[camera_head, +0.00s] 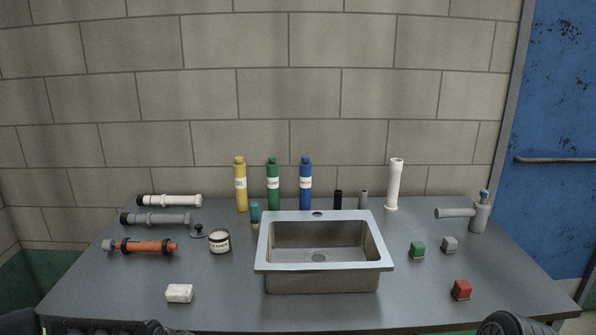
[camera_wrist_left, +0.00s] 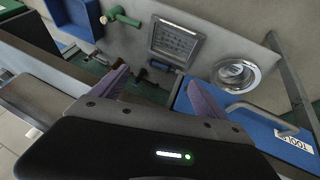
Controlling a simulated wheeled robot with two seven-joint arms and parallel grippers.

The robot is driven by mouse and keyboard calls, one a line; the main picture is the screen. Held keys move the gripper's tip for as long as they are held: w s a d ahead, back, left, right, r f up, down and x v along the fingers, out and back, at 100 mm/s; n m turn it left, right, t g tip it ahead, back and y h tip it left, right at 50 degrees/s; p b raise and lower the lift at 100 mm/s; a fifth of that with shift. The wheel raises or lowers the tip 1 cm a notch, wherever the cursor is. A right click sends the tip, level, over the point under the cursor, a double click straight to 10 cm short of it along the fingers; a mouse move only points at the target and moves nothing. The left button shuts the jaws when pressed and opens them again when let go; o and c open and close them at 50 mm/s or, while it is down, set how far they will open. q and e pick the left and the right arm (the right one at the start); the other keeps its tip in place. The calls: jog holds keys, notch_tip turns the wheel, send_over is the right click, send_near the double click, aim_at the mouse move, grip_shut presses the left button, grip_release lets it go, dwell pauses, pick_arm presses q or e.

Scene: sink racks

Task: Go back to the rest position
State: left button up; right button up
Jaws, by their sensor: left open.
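My left gripper (camera_wrist_left: 160,94) shows in the left wrist view with its two purple-grey fingers spread apart and nothing between them. It points toward a blue surface and a wall with a square grille and a round metal fitting, away from the sink. In the head view only dark parts of my own arms show along the bottom edge, at the left and at the right. Neither gripper's fingers show there, and my right gripper is out of sight. The grey table (camera_head: 222,309) carries a steel sink (camera_head: 324,281) at its middle.
Yellow (camera_head: 240,187), green (camera_head: 273,187) and blue (camera_head: 305,187) bottles stand behind the sink. Grey, white and orange pipe pieces (camera_head: 146,246) lie at left. A white block (camera_head: 179,293) and red block (camera_head: 461,290) sit near the front. The front middle is clear.

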pick_arm(q)
jog(key=s+d+f+g, duration=0.1)
jog(key=s+d+f, duration=0.25)
jog(key=f, duration=0.25)
jog(key=s+d+f, duration=0.3)
jog(key=s+f, duration=0.1)
jog(key=f, duration=0.3)
jog(key=s+d+f+g, duration=0.1)
jog(key=s+d+f, duration=0.1)
jog(key=s, duration=0.4)
jog(key=s+d+f+g, duration=0.1)
jog(key=s+d+f, duration=0.1)
jog(key=s+f, duration=0.3)
jog(key=s+d+f+g+h, duration=0.1)
jog(key=s+d+f+g, duration=0.1)
jog(key=s, duration=0.5)
jog(key=shift+s+d+f+n, duration=0.2)
jog(key=shift+d+f+n, duration=0.2)
jog(key=shift+f, duration=0.3)
